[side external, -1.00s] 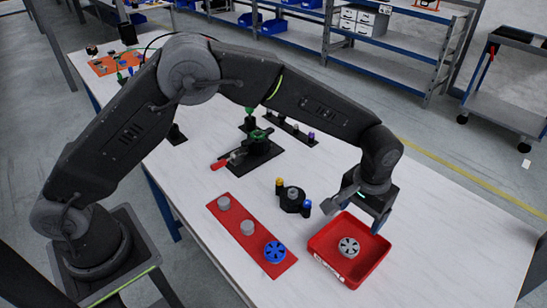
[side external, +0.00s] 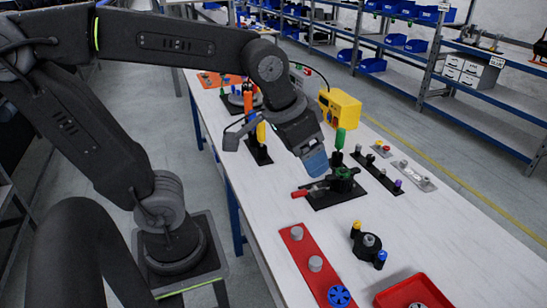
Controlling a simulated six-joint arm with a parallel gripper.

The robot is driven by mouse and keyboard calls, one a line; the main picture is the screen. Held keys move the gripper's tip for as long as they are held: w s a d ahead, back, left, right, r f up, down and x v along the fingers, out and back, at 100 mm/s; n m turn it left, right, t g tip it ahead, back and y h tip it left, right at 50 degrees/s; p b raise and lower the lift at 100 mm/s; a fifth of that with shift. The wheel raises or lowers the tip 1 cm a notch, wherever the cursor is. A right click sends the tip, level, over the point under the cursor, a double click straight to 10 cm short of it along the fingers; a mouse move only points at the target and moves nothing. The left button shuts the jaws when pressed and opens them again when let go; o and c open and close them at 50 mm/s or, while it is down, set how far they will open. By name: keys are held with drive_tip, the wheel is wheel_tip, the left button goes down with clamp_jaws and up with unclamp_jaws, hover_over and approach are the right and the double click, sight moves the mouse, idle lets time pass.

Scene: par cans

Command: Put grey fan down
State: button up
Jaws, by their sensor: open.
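The grey fan (side external: 416,305) lies in the red tray (side external: 440,294) at the bottom edge of the side view, partly cut off by the frame. My gripper (side external: 314,160) is open, with nothing visible in it. It hangs high over the table, just left of and above the dark fixture with the green clamp (side external: 342,179), well away from the tray and the fan.
A red strip (side external: 299,253) holds grey round parts and a blue fan (side external: 339,296). A black hub (side external: 367,244) with yellow and blue pegs stands left of the tray. A yellow box (side external: 339,106) is farther back.

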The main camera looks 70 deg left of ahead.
drive_tip(key=shift+t, duration=0.5)
drive_tip(key=s, duration=0.1)
drive_tip(key=s+a+f, duration=0.1)
drive_tip(key=s, duration=0.1)
drive_tip(key=s+a, duration=0.1)
drive_tip(key=s, duration=0.1)
drive_tip(key=shift+f, duration=0.25)
idle(0.5)
